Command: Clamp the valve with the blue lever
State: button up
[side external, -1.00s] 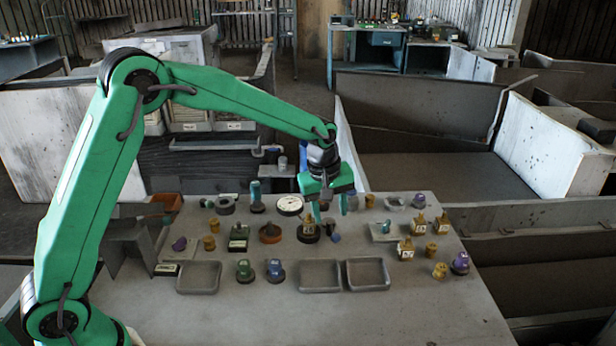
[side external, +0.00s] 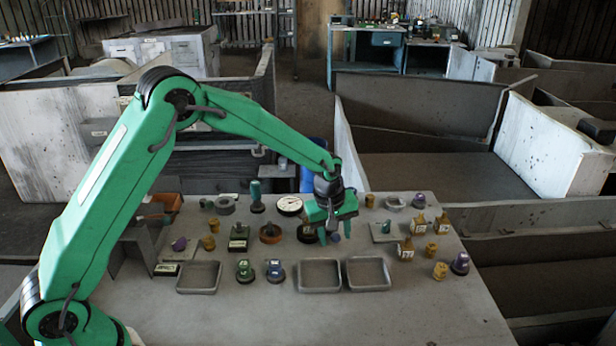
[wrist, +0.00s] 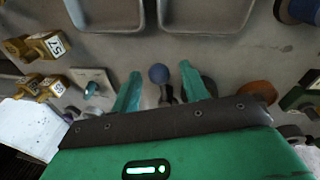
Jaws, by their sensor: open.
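A small part with a round blue knob (wrist: 159,73) and a dark stem, seemingly the blue-lever valve, lies between my fingers in the wrist view. In the side view only a bit of its blue (side external: 335,238) shows under my gripper. My gripper (side external: 335,236) is open and low over the table. Its two green fingers (wrist: 160,80) stand on either side of the part, with a visible gap to the blue knob. The part's lower body is partly hidden by my gripper. I cannot tell whether a finger touches it.
A dark round base (side external: 307,234) stands close beside one finger. A plate with a teal fitting (side external: 383,231) is on the other side. Two empty grey trays (side external: 320,275) lie in front. Yellow numbered blocks (side external: 406,250) stand to the right. The table's front is clear.

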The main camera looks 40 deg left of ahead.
grip_shut()
dwell(0.3)
jog(key=n, duration=0.1)
jog(key=w+d+n, duration=0.1)
jog(key=n, duration=0.1)
jog(key=w+n, duration=0.1)
jog(key=shift+w+d+n, duration=0.25)
jog(key=shift+n, duration=0.05)
jog(key=shift+w+d+r+n, duration=0.1)
jog(key=shift+w+n, duration=0.45)
jog(key=shift+n, duration=0.35)
jog(key=shift+w+d+f+n, duration=0.1)
jog(key=shift+w+n, duration=0.45)
jog(key=shift+n, duration=0.35)
jog(key=shift+w+d+r+n, duration=0.1)
jog(key=shift+w+n, duration=0.45)
jog(key=shift+n, duration=0.35)
jog(key=shift+c, duration=1.2)
grip_release()
jog(key=shift+o, duration=1.2)
jog(key=shift+a, duration=0.15)
